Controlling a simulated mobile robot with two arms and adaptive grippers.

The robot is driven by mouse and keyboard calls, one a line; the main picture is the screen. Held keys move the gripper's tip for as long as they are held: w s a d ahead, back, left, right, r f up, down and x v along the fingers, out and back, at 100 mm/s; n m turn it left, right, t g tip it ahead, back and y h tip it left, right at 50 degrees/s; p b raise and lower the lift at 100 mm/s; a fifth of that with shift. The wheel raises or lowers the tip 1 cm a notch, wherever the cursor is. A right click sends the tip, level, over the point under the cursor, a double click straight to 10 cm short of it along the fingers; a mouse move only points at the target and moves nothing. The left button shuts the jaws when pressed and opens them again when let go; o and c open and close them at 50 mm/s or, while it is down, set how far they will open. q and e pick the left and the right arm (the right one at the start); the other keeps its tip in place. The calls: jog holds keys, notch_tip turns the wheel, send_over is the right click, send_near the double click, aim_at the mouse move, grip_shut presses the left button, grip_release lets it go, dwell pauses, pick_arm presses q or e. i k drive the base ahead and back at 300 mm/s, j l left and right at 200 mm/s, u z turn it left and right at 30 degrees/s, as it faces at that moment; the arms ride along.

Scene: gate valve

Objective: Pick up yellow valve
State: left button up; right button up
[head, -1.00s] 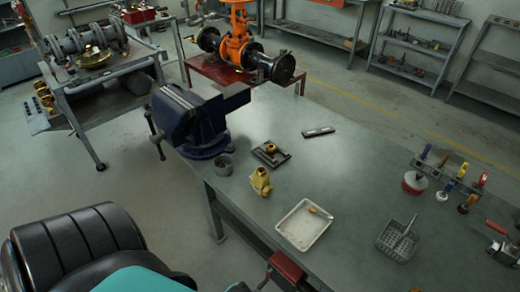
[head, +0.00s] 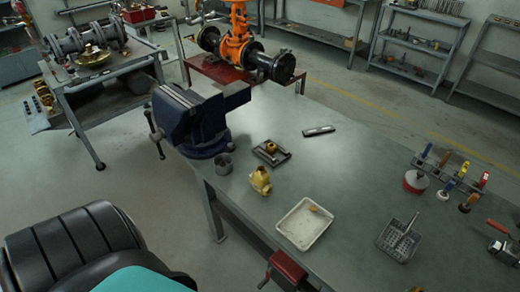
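The yellow valve (head: 261,181), a small brass-coloured body, stands on the grey-green workbench (head: 350,170) near its front left edge. It is behind and left of a white tray (head: 304,224) and in front of a dark square plate with a brass ring (head: 271,152). Nothing touches it that I can see. Neither of my grippers is recognisable in the head view.

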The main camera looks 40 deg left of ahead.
aim_at(260, 180)
jog(key=i+j+u, duration=0.1)
jog(key=u, duration=0.25)
jog(key=i+j+u, duration=0.15)
jog(key=u, duration=0.25)
jog(key=i+j+u, duration=0.15)
jog(key=u, duration=0.2)
jog(key=j, duration=0.1)
